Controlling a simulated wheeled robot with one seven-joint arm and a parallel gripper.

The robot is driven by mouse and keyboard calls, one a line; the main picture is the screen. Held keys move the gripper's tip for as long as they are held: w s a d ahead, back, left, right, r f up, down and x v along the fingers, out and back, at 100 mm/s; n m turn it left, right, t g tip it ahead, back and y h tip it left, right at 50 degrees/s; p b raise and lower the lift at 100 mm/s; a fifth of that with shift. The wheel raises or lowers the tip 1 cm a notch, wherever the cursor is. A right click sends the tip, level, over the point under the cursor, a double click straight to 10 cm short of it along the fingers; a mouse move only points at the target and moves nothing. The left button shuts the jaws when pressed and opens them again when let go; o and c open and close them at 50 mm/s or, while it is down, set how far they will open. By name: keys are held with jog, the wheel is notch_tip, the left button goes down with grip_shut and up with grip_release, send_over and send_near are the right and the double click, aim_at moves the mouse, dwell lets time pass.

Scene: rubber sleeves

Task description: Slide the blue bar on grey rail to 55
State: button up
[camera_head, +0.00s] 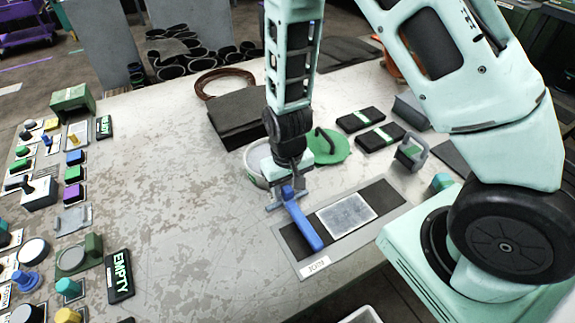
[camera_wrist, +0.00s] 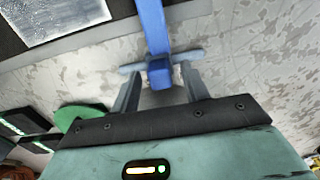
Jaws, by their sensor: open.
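The blue bar (camera_head: 306,226) lies across the dark strip of a grey panel (camera_head: 338,264) on the table, near the panel's left end. My gripper (camera_head: 285,200) is at the bar's far end, pointing down. In the wrist view the blue bar (camera_wrist: 154,28) runs up from between my fingers (camera_wrist: 160,88), which stand apart on either side of its blue end. I cannot tell whether either finger touches it. A label sits on the panel's near left edge; its text is too small to read surely. No scale numbers are legible.
A pale textured plate (camera_head: 346,214) lies on the panel, right of the bar. A green disc (camera_head: 327,147) and a round grey container (camera_head: 256,165) stand close behind my gripper. Black boxes (camera_head: 380,137) lie beyond. Buttons and switches line the table's left side; the middle is clear.

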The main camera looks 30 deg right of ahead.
notch_tip(320, 180, up, 17)
dwell(0.4)
jog(key=shift+f, duration=0.1)
jog(key=s+a+r+n, duration=0.3)
jog(key=s+a+n, duration=0.1)
jog(key=s, duration=0.4)
jog(key=s+a+r+n, duration=0.3)
jog(key=s+a, duration=0.1)
jog(key=s, duration=0.5)
jog(key=shift+a+n+y, duration=0.2)
jog(key=shift+n+y, duration=0.1)
jog(key=shift+n, duration=0.1)
